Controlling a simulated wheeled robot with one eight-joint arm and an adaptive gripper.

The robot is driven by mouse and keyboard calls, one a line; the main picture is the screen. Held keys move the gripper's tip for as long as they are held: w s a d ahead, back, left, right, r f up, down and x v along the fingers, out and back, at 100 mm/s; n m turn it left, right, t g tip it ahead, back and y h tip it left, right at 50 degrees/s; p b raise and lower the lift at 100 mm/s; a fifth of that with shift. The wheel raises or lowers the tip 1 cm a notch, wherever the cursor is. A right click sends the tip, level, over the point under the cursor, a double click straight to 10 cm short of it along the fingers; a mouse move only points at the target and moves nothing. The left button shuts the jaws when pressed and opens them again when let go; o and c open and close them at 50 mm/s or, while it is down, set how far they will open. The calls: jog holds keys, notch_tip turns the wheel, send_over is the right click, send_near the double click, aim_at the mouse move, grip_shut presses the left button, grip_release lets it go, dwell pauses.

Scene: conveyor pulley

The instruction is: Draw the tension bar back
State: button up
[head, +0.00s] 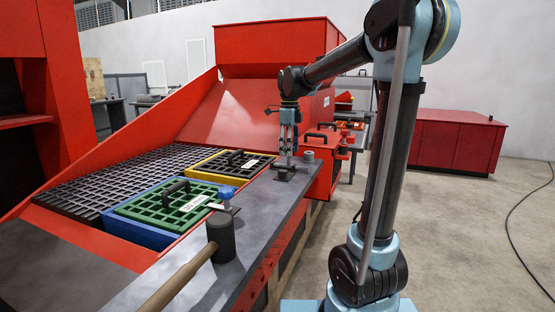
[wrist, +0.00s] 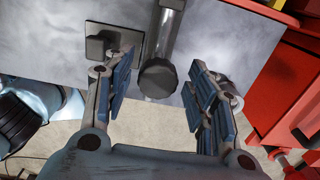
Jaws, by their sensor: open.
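The tension bar appears to be the grey metal rod (wrist: 164,40) with a dark round knob (wrist: 158,79) in the wrist view. My gripper (wrist: 161,84) is open, with one blue-padded finger on each side of the knob. Clear gaps show between the pads and the knob. In the head view my gripper (head: 287,146) points down over the far part of the grey ledge (head: 262,208), above a small dark base plate (head: 284,175). The bar is hard to separate from my fingers there.
A mallet (head: 220,238) with a wooden handle and a blue-topped clamp (head: 226,197) are on the near ledge. A green grid panel (head: 165,208) and a yellow-framed panel (head: 232,163) lie left. Open floor is right.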

jog(key=shift+r, duration=3.45)
jog(key=shift+s+d, duration=0.1)
